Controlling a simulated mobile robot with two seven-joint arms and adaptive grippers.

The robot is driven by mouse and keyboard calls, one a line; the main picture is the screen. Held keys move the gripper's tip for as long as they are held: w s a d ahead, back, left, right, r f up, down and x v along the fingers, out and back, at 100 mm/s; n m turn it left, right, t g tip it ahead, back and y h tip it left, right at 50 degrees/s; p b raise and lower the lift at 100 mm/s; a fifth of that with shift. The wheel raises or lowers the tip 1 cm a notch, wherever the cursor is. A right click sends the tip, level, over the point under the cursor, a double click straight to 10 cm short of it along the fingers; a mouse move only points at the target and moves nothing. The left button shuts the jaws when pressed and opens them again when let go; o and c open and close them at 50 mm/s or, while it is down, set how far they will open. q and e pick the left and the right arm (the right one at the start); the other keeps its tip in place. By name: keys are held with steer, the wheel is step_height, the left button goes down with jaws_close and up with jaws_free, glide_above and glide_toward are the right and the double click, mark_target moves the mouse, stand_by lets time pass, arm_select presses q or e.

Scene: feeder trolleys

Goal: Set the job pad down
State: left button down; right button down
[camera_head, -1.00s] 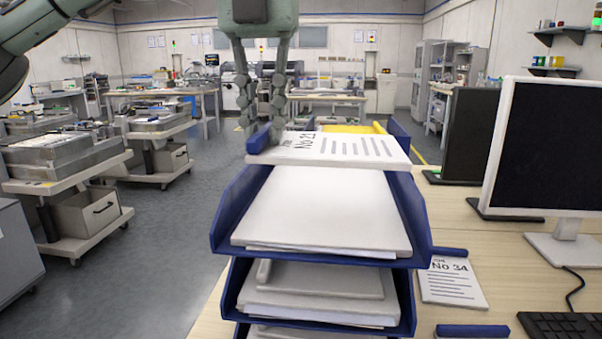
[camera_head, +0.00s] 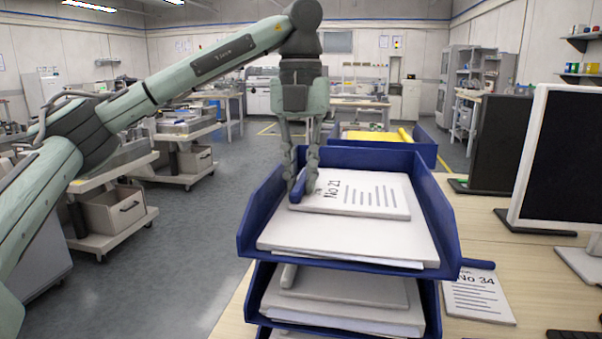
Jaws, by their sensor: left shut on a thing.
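The job pad marked "No 21" (camera_head: 362,197) is white with a blue bound edge at its left end. It lies flat, or almost flat, over the paper stack in the top blue tray (camera_head: 247,240); I cannot tell if its whole underside touches the paper. My left gripper (camera_head: 303,190) points down and is shut on the pad's blue edge. My right gripper is not in view.
A lower blue tray (camera_head: 255,309) holds more paper. A second pad, "No 34" (camera_head: 478,296), lies on the wooden desk (camera_head: 515,265) at right, near monitors (camera_head: 575,165). Another blue tray with yellow contents (camera_head: 425,150) stands behind. Open floor lies to the left.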

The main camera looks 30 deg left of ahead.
arm_select(q)
steer(key=c, duration=1.5)
jaws_free()
step_height(320, 180, up, 12)
steer(key=shift+r, duration=0.1)
